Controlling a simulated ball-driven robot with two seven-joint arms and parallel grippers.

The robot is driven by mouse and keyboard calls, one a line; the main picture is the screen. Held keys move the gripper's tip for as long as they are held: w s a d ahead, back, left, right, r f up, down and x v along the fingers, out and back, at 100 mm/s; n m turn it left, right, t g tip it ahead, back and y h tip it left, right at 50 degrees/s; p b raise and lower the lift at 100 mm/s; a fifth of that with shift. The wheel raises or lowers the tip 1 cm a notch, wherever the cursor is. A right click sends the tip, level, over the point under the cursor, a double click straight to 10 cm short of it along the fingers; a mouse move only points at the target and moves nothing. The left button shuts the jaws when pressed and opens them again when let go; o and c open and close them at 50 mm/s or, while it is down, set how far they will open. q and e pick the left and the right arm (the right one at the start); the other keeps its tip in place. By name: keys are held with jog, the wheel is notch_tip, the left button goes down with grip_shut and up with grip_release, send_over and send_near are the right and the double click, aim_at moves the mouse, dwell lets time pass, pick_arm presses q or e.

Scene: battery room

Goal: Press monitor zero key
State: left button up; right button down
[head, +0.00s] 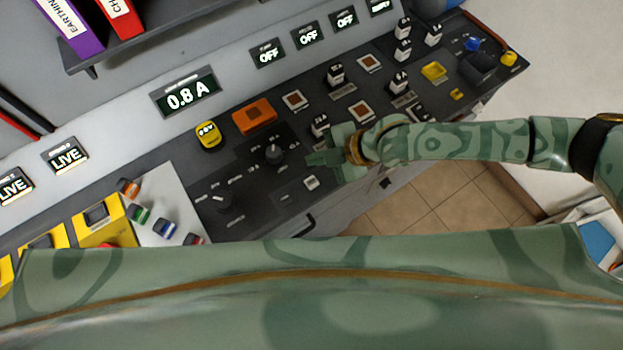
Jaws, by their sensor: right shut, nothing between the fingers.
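A small pale key (311,183) sits on the dark sloping panel near its front edge; its label is too small to read, so I cannot tell if it is the monitor zero key. My right gripper (316,158) is shut and empty, its fingertips just beyond the key and apart from it in the picture. Whether the fingertips touch the panel cannot be told. A display (187,93) on the upright face reads 0.8 A. My left gripper is not in view.
A black rotary knob (273,154) stands just left of my fingertips, with another knob (222,201) further left. An orange block (254,116) and a yellow meter-like piece (208,135) lie behind.

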jog(key=shift+f, duration=0.1)
notch_tip(320, 180, down, 8)
jog(key=b, duration=0.6)
jog(key=shift+b, duration=0.4)
jog(key=shift+f, duration=0.3)
dwell(1.1)
jog(key=shift+f+b, duration=0.4)
jog(key=shift+f, duration=0.45)
dwell(0.5)
jog(key=shift+r, duration=0.1)
jog(key=shift+r+p, duration=0.5)
jog(key=shift+r, duration=0.3)
